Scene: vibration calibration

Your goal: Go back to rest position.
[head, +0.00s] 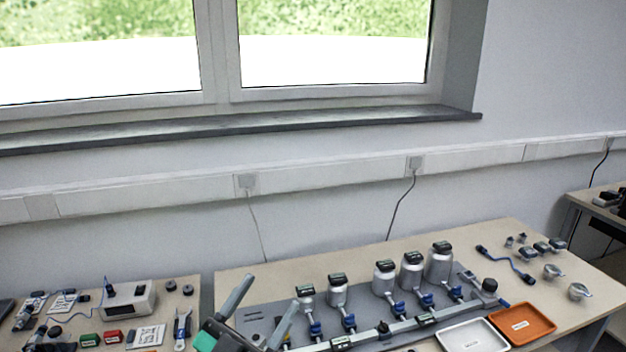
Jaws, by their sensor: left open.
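My left gripper (262,306) is at the bottom of the head view, over the front left part of the right-hand table. Its two grey fingers are spread apart with nothing between them. A grey fixture plate (372,317) with a row of silver cylinders (385,278) and blue-ended fittings lies beyond and to the right of it. My right gripper is not in view.
A white tray (447,341) and an orange tray (545,319) sit at the front right of the table (505,240). A left table (188,290) holds a white device (130,299), tools and cables. A wall with a window stands behind.

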